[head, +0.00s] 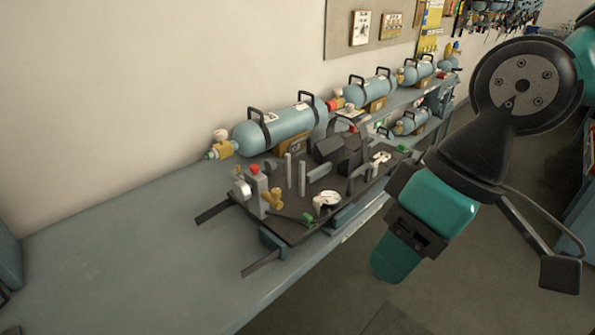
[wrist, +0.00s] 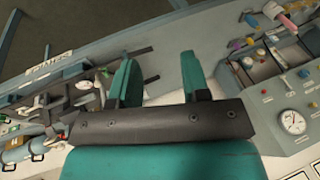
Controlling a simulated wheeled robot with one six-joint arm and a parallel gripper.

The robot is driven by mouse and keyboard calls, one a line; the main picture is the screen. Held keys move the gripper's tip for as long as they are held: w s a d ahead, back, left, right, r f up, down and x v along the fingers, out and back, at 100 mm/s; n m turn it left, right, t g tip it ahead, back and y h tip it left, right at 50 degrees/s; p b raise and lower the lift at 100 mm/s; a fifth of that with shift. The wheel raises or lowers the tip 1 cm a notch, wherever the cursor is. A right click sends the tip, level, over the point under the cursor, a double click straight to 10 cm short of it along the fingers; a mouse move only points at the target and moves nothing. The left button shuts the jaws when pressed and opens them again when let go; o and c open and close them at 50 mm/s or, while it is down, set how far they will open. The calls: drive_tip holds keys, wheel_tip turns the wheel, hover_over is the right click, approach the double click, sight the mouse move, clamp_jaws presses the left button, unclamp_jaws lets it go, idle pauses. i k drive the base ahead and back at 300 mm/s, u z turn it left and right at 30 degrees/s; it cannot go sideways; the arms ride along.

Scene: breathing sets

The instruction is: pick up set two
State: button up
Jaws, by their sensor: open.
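Several breathing sets with light blue cylinders and black carry handles stand in a row along the wall bench in the head view. The nearest cylinder (head: 282,124) is large, with a yellow and green valve end. Behind it are a second cylinder (head: 374,88) and a third cylinder (head: 418,72). The number tags are too small to read, so I cannot tell which is set two. My gripper (wrist: 160,78) is open and empty, its two teal fingers apart in the wrist view. In the head view it hangs right of the bench, apart from the sets.
A dark test rig (head: 325,185) with gauge, valves and posts sits on the bench (head: 130,262) before the nearest cylinder. Another cylinder (head: 411,121) lies on a lower shelf. The near bench is clear. A gauge panel (wrist: 290,105) shows at right in the wrist view.

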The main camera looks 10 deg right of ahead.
sight(330, 157)
drive_tip(key=i, duration=0.9)
drive_tip(key=k, duration=0.5)
drive_tip(key=z, duration=1.45)
drive_tip(key=i, duration=0.95)
drive_tip(key=u, duration=2.55)
